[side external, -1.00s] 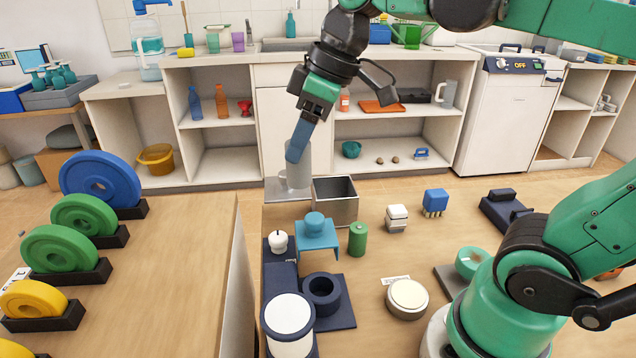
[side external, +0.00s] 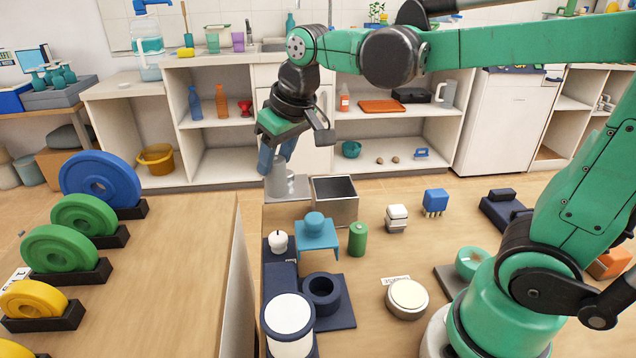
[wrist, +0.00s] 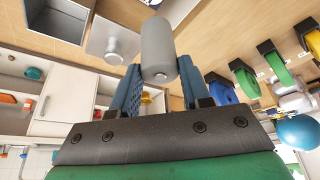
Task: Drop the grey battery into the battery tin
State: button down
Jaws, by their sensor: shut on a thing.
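The grey battery (wrist: 158,45) is a plain grey cylinder between the two blue fingers of my gripper (wrist: 155,82) in the wrist view. In the side view my gripper (side external: 275,160) is shut on the grey battery (side external: 278,182), which hangs over the far left edge of the table. The battery tin (side external: 336,205) is an open square grey metal box, just right of the battery. Its dark opening also shows at the upper left of the wrist view (wrist: 58,20). A flat grey lid (side external: 300,187) with a knob lies left of the tin, partly hidden behind the battery.
A green battery (side external: 358,239) stands in front of the tin, beside a blue stand (side external: 317,237). A white plug-like block (side external: 396,218) and a blue block (side external: 435,202) lie to the right. A round cream-topped thing (side external: 407,298) is nearer my base.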

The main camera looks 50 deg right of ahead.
jog(key=shift+d, duration=0.1)
jog(key=d+r, duration=0.2)
jog(key=d, duration=1.4)
jog(key=shift+s+d+f, duration=0.1)
jog(key=shift+s+f, duration=0.1)
jog(key=shift+f, duration=1.15)
jog(key=shift+s+d+f, duration=0.1)
jog(key=shift+s+f, duration=0.05)
jog(key=shift+f, duration=1.2)
jog(key=shift+c, duration=1.6)
grip_release()
